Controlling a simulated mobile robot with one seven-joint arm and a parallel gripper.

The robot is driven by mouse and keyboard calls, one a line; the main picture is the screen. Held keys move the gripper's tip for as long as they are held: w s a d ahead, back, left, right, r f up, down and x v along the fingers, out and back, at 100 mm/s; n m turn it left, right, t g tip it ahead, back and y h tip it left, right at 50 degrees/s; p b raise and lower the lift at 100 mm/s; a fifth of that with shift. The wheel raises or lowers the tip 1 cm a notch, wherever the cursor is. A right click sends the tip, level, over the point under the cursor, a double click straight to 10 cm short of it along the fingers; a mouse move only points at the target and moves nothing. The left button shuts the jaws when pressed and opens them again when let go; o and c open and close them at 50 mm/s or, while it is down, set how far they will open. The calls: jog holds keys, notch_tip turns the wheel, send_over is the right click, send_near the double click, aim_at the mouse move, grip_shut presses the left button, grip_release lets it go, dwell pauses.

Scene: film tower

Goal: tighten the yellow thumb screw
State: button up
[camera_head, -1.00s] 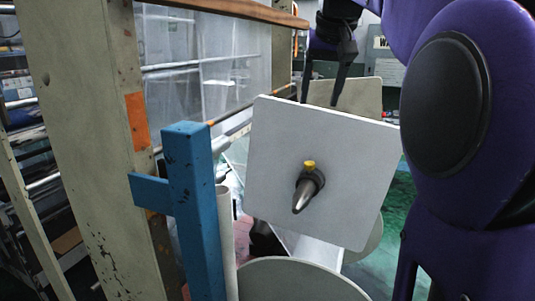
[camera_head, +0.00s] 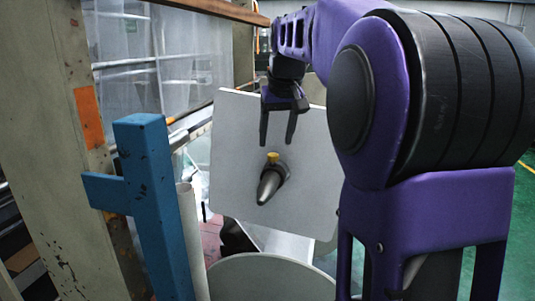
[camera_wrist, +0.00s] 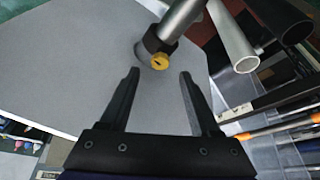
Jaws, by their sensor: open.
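The yellow thumb screw (camera_head: 273,157) sits on top of a dark collar (camera_head: 281,172) around a metal spindle (camera_head: 268,187) that sticks out from a tilted white square plate (camera_head: 235,135). My gripper (camera_head: 276,144) is open and empty, fingers pointing down just above the screw, apart from it. In the wrist view the screw (camera_wrist: 160,61) shows a dark slot on its face and lies just beyond and between the two fingertips (camera_wrist: 160,72). The collar and spindle also show there behind it.
A blue post (camera_head: 155,200) with a side arm stands left of the plate, beside a pale tube (camera_head: 193,240). A round disc (camera_head: 275,280) lies below the spindle. A beige upright (camera_head: 60,130) stands at far left. Pipes show at the upper right of the wrist view (camera_wrist: 232,40).

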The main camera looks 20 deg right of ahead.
aim_at(273, 155)
jog(key=shift+x, duration=2.25)
grip_shut()
